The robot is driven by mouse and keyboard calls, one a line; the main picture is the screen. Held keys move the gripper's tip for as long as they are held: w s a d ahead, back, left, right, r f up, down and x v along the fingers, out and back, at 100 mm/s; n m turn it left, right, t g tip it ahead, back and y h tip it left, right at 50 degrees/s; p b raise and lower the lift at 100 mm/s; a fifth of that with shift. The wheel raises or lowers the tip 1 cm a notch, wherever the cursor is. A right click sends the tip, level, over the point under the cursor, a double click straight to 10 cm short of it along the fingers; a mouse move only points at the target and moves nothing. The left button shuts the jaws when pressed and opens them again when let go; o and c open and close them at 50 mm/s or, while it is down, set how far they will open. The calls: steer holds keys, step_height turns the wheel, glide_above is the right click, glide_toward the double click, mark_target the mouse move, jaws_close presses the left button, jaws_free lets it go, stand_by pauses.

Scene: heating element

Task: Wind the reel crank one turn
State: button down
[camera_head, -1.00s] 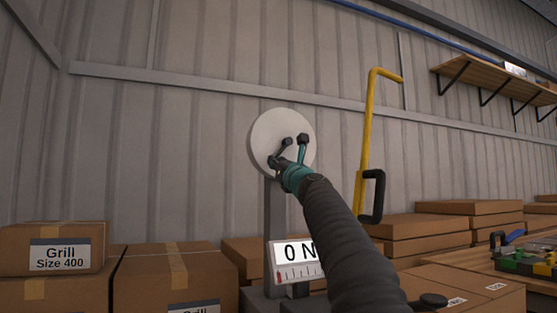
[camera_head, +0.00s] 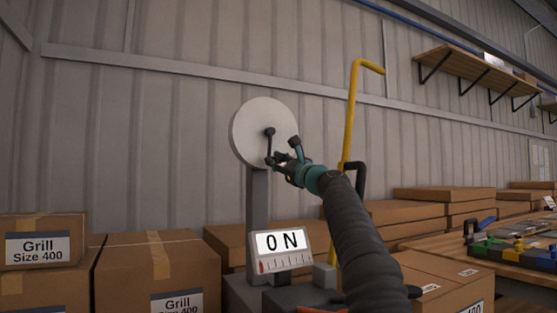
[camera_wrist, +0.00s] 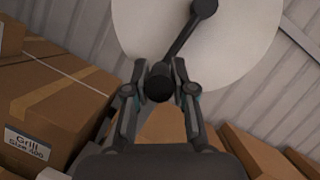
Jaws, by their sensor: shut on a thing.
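The reel is a pale round disc (camera_head: 255,118) on a grey post (camera_head: 257,205), in front of the corrugated wall. Its dark crank arm (camera_head: 269,144) hangs almost straight down from the hub in the head view. In the wrist view the crank arm (camera_wrist: 187,36) runs from the hub at top right down to a dark round handle (camera_wrist: 158,86). My gripper (camera_head: 275,160) reaches in from the lower right, and its fingers (camera_wrist: 160,76) are shut around the handle. The handle is mostly hidden by the fingers in the head view.
A yellow bent rod (camera_head: 351,115) with a black handle (camera_head: 361,178) rises close behind my arm. Cardboard boxes (camera_head: 160,266) stand at left and right. A workbench (camera_head: 505,262) is at far right.

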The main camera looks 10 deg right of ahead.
steer(key=shift+d+r, duration=0.1)
steer(key=shift+d, duration=0.2)
steer(key=c, duration=1)
jaws_free()
steer(key=shift+w+d, duration=0.1)
steer(key=shift+o, duration=0.2)
steer(key=v, duration=1.2)
